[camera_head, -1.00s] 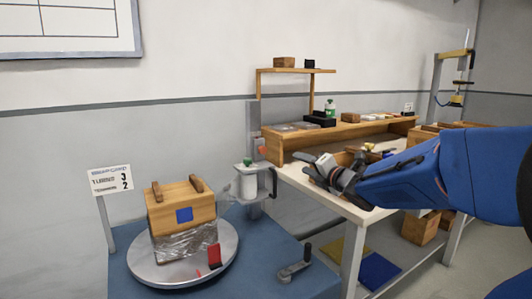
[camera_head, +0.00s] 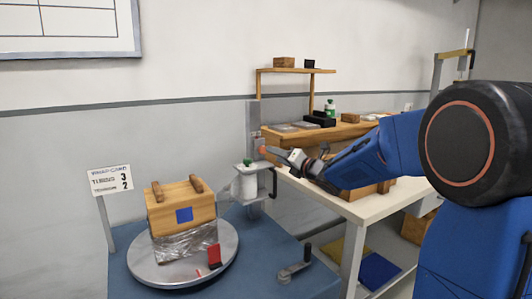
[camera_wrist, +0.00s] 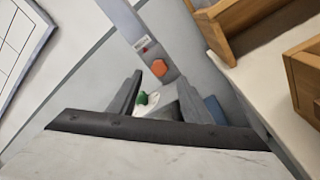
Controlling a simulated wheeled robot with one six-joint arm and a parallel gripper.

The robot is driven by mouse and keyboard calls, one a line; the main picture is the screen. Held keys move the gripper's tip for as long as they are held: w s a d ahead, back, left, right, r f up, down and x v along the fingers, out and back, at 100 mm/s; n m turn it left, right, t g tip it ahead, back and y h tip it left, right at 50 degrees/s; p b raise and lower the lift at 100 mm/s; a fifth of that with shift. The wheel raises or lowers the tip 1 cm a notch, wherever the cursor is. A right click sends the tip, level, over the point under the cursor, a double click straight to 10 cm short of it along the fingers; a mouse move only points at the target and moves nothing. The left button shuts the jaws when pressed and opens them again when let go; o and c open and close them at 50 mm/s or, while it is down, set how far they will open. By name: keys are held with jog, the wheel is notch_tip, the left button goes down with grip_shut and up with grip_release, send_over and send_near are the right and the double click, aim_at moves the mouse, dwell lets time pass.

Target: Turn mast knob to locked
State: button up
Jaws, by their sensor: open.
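The grey upright mast (camera_head: 253,117) stands behind the blue table and carries an orange, many-sided knob (camera_wrist: 159,67). The knob also shows small in the head view (camera_head: 261,150). A small label with a red mark (camera_wrist: 143,46) is on the mast above the knob; its text is too small to read. My gripper (camera_wrist: 160,80) is open and empty, its fingers pointing toward the mast. In the wrist view the knob appears just beyond the fingertips, between their lines; I cannot tell the exact gap. In the head view my gripper (camera_head: 272,152) is just right of the knob.
A white film roll with a green top knob (camera_head: 247,161) is mounted on the mast below. A wrapped wooden box (camera_head: 180,210) sits on the round turntable (camera_head: 150,272). A crank (camera_head: 291,270) lies on the blue table. A workbench with wooden shelf (camera_head: 345,205) stands right.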

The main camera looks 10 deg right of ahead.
aim_at(264, 151)
jog(key=x, duration=0.7)
jog(key=shift+w+a, duration=0.1)
jog(key=shift+w, duration=0.05)
jog(key=c, duration=1)
